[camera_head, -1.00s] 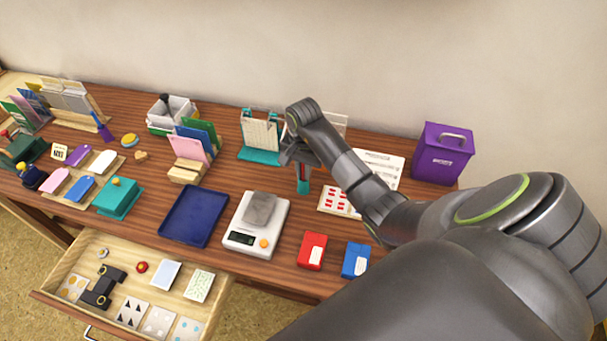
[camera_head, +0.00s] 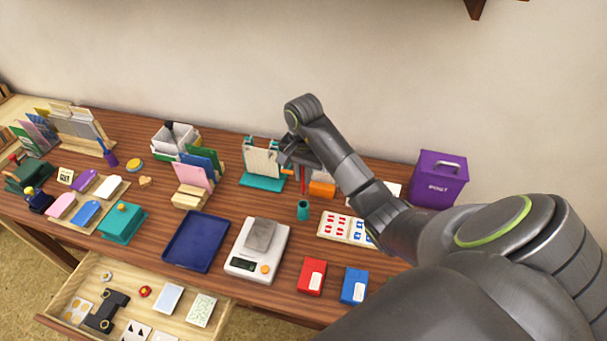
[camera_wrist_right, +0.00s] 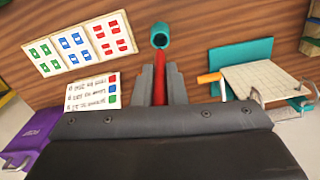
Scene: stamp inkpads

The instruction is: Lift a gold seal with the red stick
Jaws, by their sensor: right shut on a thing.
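My right gripper (camera_head: 299,160) is shut on the red stick (camera_head: 303,180), which hangs upright from it. In the right wrist view the red stick (camera_wrist_right: 160,84) shows between the two fingers (camera_wrist_right: 160,85). A teal cup (camera_head: 303,211) stands on the table below the stick, and a small gap shows between them. The cup also shows in the right wrist view (camera_wrist_right: 161,36), beyond the stick's end. In the open drawer lie a small gold-toned round piece (camera_head: 106,276) and a red round piece (camera_head: 144,291). I cannot tell surely which thing is the gold seal. My left gripper is not in view.
The open drawer (camera_head: 215,318) juts out at the front left. A blue tray (camera_head: 196,241), a scale (camera_head: 257,250) and red and blue boxes (camera_head: 312,276) stand along the front. A teal rack (camera_head: 262,180) and an orange block (camera_head: 322,189) are close to the gripper.

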